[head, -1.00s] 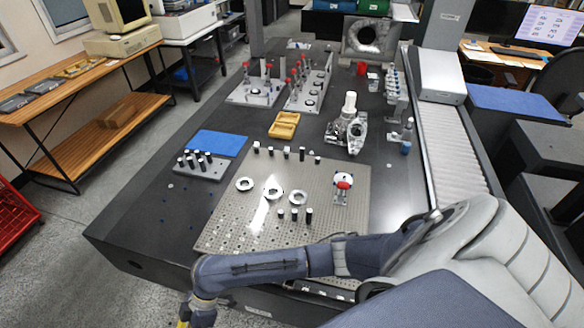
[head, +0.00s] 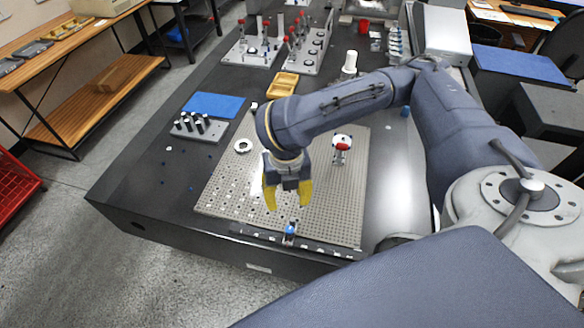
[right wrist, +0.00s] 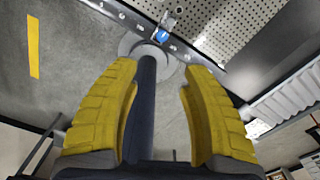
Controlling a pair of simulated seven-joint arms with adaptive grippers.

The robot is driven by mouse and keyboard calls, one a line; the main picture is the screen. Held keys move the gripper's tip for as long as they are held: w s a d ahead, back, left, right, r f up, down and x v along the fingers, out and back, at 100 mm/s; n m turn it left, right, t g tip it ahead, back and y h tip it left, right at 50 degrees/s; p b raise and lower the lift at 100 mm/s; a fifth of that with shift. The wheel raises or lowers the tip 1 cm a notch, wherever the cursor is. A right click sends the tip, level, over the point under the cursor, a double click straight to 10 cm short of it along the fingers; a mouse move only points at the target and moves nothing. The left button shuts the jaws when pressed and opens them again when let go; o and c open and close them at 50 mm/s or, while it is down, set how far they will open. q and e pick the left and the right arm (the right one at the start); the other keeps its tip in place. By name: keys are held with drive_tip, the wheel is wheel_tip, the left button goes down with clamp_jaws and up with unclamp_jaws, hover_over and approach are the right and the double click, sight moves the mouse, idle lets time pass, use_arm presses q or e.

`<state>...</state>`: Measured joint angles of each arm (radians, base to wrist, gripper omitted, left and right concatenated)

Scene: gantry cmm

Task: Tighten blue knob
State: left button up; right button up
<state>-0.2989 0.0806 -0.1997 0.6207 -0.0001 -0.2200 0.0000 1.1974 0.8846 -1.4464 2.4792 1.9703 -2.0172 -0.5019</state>
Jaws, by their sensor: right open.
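The blue knob (head: 290,229) sits on a small fixture at the front edge of the perforated plate (head: 225,200). In the right wrist view the blue knob (right wrist: 161,36) shows near the top middle, beyond the fingertips. My right gripper (head: 288,205) has yellow fingers, is open and hangs above the plate's front part, a little above the knob in the picture. In the right wrist view my right gripper (right wrist: 160,75) has its fingers apart with nothing gripped between them. My left gripper is not in view.
A red-topped fixture (head: 342,143) stands on the plate, right of my right arm. A ring (head: 243,146) lies on the plate's left part. A block with black pegs (head: 199,127), a blue mat (head: 213,105) and a yellow tray (head: 283,84) lie farther back.

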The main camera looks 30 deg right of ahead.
sight(289, 229)
drive_tip(key=f, duration=1.7)
drive_tip(key=shift+s+d, duration=0.1)
drive_tip(key=shift+d, duration=0.1)
clamp_jaws()
